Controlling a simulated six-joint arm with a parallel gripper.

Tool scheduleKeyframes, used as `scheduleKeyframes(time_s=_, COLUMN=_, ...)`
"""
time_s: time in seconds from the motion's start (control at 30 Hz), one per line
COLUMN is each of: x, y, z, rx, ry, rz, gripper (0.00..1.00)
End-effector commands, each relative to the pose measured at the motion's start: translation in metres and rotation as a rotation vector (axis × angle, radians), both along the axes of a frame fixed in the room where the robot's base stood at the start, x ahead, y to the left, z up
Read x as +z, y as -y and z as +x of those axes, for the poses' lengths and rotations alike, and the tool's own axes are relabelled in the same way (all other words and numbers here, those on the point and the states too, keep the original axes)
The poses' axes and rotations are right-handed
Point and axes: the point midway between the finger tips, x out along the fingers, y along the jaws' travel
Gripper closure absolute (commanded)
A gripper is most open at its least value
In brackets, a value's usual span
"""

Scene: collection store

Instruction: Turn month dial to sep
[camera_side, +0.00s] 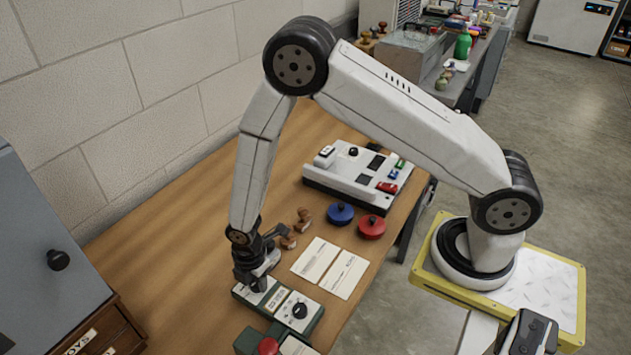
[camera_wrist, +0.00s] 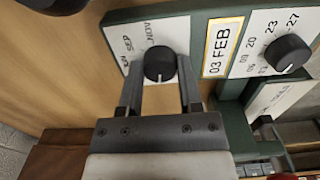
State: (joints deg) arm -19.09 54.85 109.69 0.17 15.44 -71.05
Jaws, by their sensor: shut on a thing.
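The date device (camera_side: 279,303) is a green box with white panels on the wooden table. In the wrist view its month dial (camera_wrist: 160,64) is a round black knob on a white panel (camera_wrist: 176,30), with SEP and NOV readable among the labels. A pale mark shows on the knob's lower side. The yellow-framed window (camera_wrist: 222,46) reads 03 FEB. My gripper (camera_wrist: 160,72) is shut on the month dial, one finger on each side. In the side view my gripper (camera_side: 257,283) hides this dial.
Papers (camera_side: 330,267), wooden stamps (camera_side: 296,230), and blue (camera_side: 340,213) and red (camera_side: 371,227) round items lie behind the device. A wooden drawer box (camera_side: 100,335) stands left. The table is bare between.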

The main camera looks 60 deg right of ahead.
Motion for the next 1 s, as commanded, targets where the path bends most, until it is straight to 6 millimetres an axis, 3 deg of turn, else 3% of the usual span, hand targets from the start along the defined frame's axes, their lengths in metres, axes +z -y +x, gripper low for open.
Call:
scheduleKeyframes(time_s=0.47, x=0.0002, y=0.0002, z=0.0001, rx=-0.130, ry=0.000, rz=-0.001, gripper=1.00)
scheduleKeyframes(time_s=1.0, x=0.0003, y=0.0004, z=0.0001, rx=-0.593, ry=0.000, rz=-0.001, gripper=1.00)
